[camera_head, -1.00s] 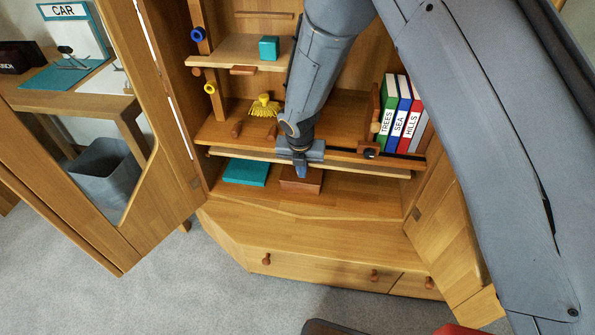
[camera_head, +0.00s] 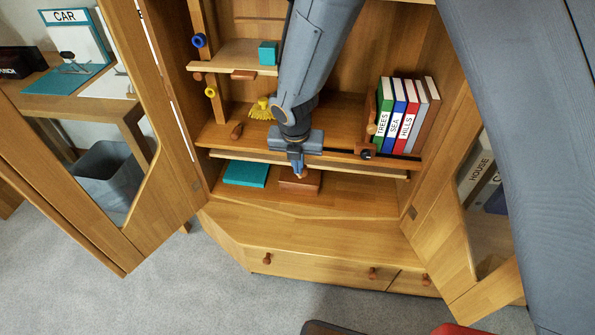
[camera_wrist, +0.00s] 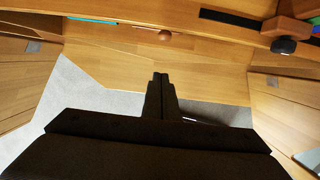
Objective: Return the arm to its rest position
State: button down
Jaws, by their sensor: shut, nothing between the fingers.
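My gripper (camera_head: 297,166) is shut and empty. In the head view it points down in front of the open wooden cabinet (camera_head: 310,233), by the front edge of its middle shelf. A red-brown block (camera_head: 300,185) on the lower shelf lies behind the fingertips in the picture; whether they touch cannot be told. In the wrist view the closed dark fingers (camera_wrist: 161,80) stand over the cabinet's lower front, with nothing between them. My arm hides part of the cabinet's middle.
Several books (camera_head: 408,118) stand at the right of the middle shelf, near a rail with a dark knob (camera_head: 366,152). A yellow brush (camera_head: 261,110), teal box (camera_head: 268,53) and teal flat item (camera_head: 246,173) are on shelves. Open doors (camera_head: 95,215) flank the cabinet. Grey carpet lies in front.

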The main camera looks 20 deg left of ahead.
jog(key=shift+s+r, duration=0.15)
jog(key=shift+r, duration=0.3)
jog(key=s+d+r+m+p, duration=0.1)
jog(key=d+r+m, duration=0.3)
jog(key=d+m, duration=0.3)
jog(key=s+d+r+m+g+h+p, duration=0.1)
jog(key=d+r+m, duration=0.4)
jog(key=d, duration=0.3)
jog(key=s+d+r+m+p, duration=0.1)
jog(key=d+r+m+p, duration=0.1)
jog(key=d+r+m, duration=0.35)
jog(key=s+d+r+m+g+p, duration=0.1)
jog(key=s+d+r+m, duration=0.2)
jog(key=s+d+m, duration=0.4)
jog(key=s+d+r+m+p, duration=0.1)
jog(key=s+d+r+m, duration=0.2)
jog(key=s+d+m, duration=0.4)
jog(key=d+m, duration=0.2)
jog(key=m, duration=0.4)
jog(key=shift+d+r+g+y+p, duration=0.2)
jog(key=shift+r+g+y+p, duration=0.1)
jog(key=shift+r+g+p, duration=0.1)
